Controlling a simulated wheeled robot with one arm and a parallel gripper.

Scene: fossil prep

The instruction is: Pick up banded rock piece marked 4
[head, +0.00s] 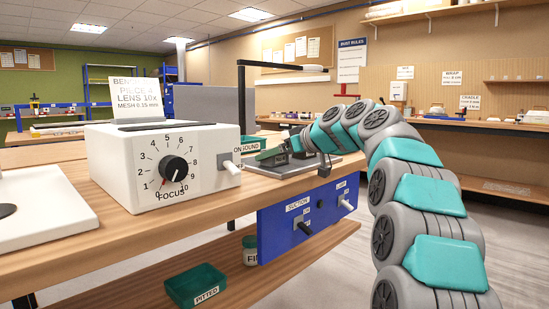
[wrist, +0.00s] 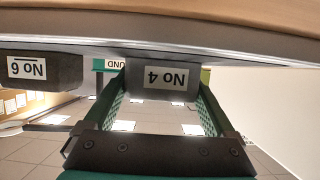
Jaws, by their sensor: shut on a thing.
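The dark grey rock piece marked "No 4" (wrist: 165,95) is between the two green fingers of my gripper (wrist: 161,84) in the wrist view, which looks upside down. The fingers are shut on its sides. Its label faces the camera and no banding can be made out. In the head view my gripper (head: 272,157) is low over the far end of the bench, and I cannot pick out the piece there. I cannot tell whether the piece touches the surface it is beside.
Another dark piece marked "No 6" (wrist: 82,68) is left of the fingers in the wrist view. A green tray labelled "SOUND" (head: 251,143) is beside my gripper. A white focus box (head: 130,150) and a black lamp-like frame (head: 241,90) stand close by.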

